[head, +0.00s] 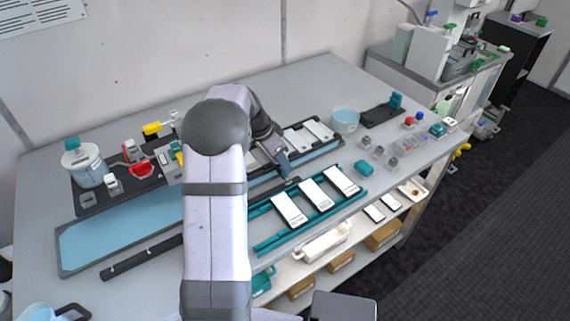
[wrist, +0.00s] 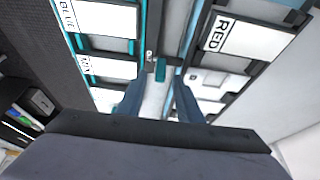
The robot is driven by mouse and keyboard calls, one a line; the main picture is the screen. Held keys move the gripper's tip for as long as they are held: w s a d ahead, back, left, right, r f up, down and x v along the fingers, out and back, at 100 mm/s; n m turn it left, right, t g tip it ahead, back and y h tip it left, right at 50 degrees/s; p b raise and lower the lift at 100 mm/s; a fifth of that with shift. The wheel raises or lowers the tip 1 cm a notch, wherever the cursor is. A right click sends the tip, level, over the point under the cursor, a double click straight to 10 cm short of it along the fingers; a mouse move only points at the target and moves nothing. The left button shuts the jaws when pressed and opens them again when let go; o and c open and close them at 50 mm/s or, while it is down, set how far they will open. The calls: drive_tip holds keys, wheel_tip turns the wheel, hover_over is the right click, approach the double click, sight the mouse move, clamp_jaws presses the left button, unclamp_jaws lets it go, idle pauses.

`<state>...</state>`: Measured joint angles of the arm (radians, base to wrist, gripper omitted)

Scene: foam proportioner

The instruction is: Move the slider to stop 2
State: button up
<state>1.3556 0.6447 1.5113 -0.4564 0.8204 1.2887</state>
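My gripper (wrist: 159,86) is open in the wrist view, with its two blue-grey fingers apart and nothing seen held between them. A small teal block (wrist: 161,70) shows just beyond the fingertips, in line with the gap; I cannot tell for sure whether it is the slider. In the head view my gripper (head: 283,168) points down over the far right end of a long black rail (head: 150,255). My arm hides the middle of this rail. No stop numbers are readable.
A teal rack with white cards (head: 315,194) lies in front of the gripper, and a dark tray with white cards (head: 310,134) behind it. A blue-topped tray (head: 120,233) is at left. Labels BLUE (wrist: 68,14) and RED (wrist: 217,33) flank the fingers.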

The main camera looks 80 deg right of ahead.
drive_tip(key=shift+p+x, duration=0.5)
drive_tip(key=shift+x, duration=1.35)
drive_tip(key=shift+w, duration=0.1)
clamp_jaws()
